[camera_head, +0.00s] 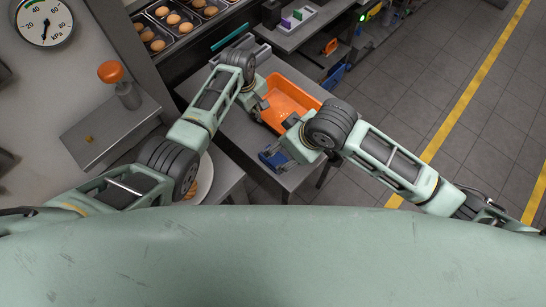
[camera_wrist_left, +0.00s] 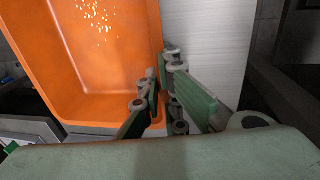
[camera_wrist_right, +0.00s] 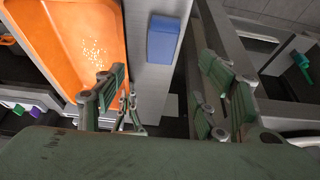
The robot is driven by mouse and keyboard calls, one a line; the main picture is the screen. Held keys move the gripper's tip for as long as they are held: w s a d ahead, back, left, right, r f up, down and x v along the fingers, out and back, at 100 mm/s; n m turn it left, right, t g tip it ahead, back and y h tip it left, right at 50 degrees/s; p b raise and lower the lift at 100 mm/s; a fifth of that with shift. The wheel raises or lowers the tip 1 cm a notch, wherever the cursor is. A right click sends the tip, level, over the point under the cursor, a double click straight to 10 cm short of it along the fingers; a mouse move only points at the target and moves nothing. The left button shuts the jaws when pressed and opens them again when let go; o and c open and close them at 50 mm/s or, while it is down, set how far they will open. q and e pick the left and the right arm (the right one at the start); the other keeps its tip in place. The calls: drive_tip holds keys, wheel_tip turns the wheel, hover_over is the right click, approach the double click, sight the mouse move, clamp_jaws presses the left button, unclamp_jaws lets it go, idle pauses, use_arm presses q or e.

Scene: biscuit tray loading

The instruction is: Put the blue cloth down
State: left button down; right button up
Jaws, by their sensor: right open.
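The blue cloth (camera_wrist_right: 163,40) shows as a small folded pad on the grey table strip beside the orange tray. In the head view the cloth (camera_head: 272,160) is at the table's near edge, partly covered by my right gripper (camera_head: 283,153). In the right wrist view my right gripper (camera_wrist_right: 165,80) has its fingers wide apart, with the cloth beyond the gap between them and no grip on it. My left gripper (camera_wrist_left: 163,75) has its fingertips together beside the orange tray's corner, with nothing visible between them. Its fingers are largely hidden in the head view.
The orange tray (camera_head: 309,94) with crumbs inside stands on the grey table (camera_head: 232,126). Baking trays of round biscuits (camera_head: 158,44) are at the upper left. A plate (camera_head: 205,172) is partly hidden behind my left arm. Open tiled floor lies to the right.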

sight(273, 157)
drive_tip(key=x, duration=1.1)
drive_tip(key=shift+s+a+f, duration=0.1)
drive_tip(key=shift+s+f, duration=0.05)
drive_tip(key=shift+f, duration=0.3)
drive_tip(key=c, duration=1.3)
wheel_tip(273, 157, up, 10)
drive_tip(key=shift+r, duration=0.1)
drive_tip(key=shift+c, duration=0.3)
